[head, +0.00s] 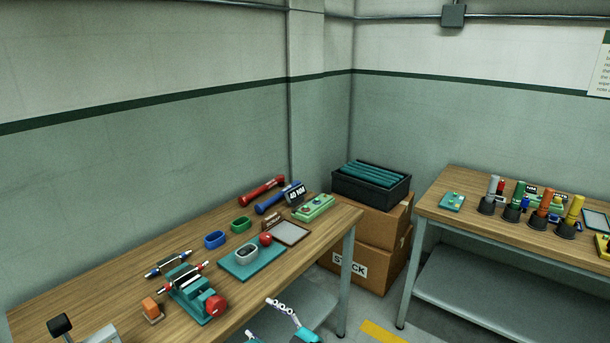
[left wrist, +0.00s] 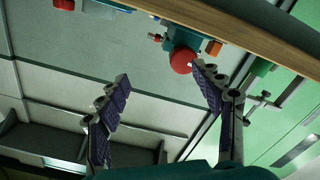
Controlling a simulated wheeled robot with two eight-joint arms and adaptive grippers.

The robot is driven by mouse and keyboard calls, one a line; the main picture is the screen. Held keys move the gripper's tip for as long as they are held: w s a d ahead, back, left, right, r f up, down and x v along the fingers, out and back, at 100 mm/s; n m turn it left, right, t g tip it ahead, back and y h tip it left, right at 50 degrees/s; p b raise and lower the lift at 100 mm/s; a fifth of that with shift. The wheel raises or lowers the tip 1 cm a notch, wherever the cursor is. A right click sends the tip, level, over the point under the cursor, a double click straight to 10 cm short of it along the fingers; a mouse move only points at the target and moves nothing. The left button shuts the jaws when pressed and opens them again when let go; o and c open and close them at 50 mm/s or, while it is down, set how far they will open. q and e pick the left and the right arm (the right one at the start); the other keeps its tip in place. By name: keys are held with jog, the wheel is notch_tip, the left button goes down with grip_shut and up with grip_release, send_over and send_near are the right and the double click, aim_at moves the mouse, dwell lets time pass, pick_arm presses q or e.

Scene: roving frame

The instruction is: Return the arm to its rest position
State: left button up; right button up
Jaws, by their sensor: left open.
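My left gripper (head: 275,317) shows at the bottom edge of the head view, in front of the left workbench (head: 120,270) and off its front edge. In the left wrist view my left gripper (left wrist: 160,72) has its two dark-padded fingers spread wide, with nothing between them. The teal vise (head: 190,292) with a red knob stands on the workbench, left of the gripper in the head view. Its red knob (left wrist: 181,60) shows beyond the fingers in the left wrist view. Most of my left arm is hidden below the picture. My right gripper is in no view.
A teal mat (head: 240,264) with a grey ring, a red ball, a grey tray (head: 291,233) and torque tools lie on the left bench. Cardboard boxes (head: 375,228) under a black crate (head: 345,187) stand in the corner. A second bench (head: 470,213) is at right. Floor shows between benches.

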pick_arm(q)
jog(key=s+a+m+g+h, duration=0.5)
jog(key=s+a+m+h, duration=0.4)
jog(key=a, duration=0.3)
jog(key=s+d+m+h, duration=0.1)
jog(key=s+m+h, duration=0.1)
jog(key=s, duration=0.3)
jog(key=s+d+r+m+t+h, duration=0.1)
jog(key=s+d+m+h, duration=0.1)
jog(key=s+m, duration=0.3)
jog(key=shift+s+d+m+h, duration=0.3)
jog(key=shift+s+h, duration=0.2)
jog(key=shift+s, duration=0.2)
jog(key=shift+r, duration=0.1)
